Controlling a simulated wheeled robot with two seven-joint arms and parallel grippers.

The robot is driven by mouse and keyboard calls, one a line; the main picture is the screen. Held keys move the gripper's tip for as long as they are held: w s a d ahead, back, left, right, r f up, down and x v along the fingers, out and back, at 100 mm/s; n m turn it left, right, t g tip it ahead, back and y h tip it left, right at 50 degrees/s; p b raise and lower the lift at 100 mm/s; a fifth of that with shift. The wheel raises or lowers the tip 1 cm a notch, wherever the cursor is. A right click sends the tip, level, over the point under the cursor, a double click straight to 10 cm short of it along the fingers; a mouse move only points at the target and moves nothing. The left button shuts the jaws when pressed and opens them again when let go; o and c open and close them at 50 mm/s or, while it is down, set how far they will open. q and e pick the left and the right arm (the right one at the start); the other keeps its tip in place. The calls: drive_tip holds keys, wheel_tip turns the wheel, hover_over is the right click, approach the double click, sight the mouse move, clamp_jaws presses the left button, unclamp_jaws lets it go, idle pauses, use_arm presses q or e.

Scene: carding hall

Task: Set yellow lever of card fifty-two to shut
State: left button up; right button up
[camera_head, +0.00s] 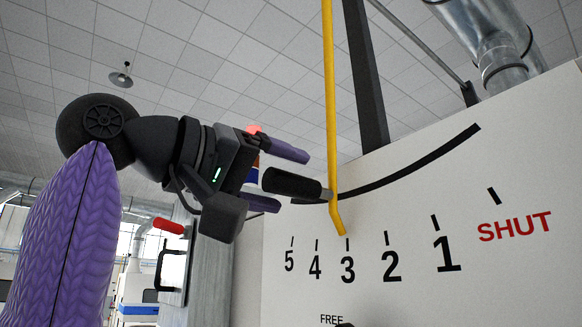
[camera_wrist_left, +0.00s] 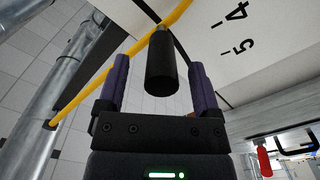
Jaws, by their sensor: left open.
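The yellow lever (camera_head: 331,100) hangs down in front of the white panel, and its bent tip points at the 3 on the scale. Its black handle (camera_head: 290,184) sticks out toward my left gripper (camera_head: 291,181). The gripper is open, with one purple finger above the handle and one below. In the left wrist view the handle (camera_wrist_left: 162,65) stands between the two spread fingers (camera_wrist_left: 160,84), with gaps on both sides. The yellow lever (camera_wrist_left: 97,78) crosses behind it. The red SHUT mark (camera_head: 514,227) is at the scale's right end. My right gripper is not in view.
A black curved slot or band (camera_head: 420,163) runs above the numbers 5 to 1. A dark upright bar (camera_head: 364,75) stands behind the lever. The panel front between lever and SHUT looks clear.

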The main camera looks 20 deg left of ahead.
use_arm(q)
drive_tip(key=x, duration=0.2)
drive_tip(key=shift+w+d, duration=0.2)
drive_tip(key=shift+w, duration=0.1)
drive_tip(key=shift+s+a, duration=0.2)
drive_tip(key=shift+s, duration=0.1)
drive_tip(key=shift+c, duration=0.4)
drive_tip(key=shift+w+d, duration=0.1)
drive_tip(key=shift+w, duration=0.05)
clamp_jaws()
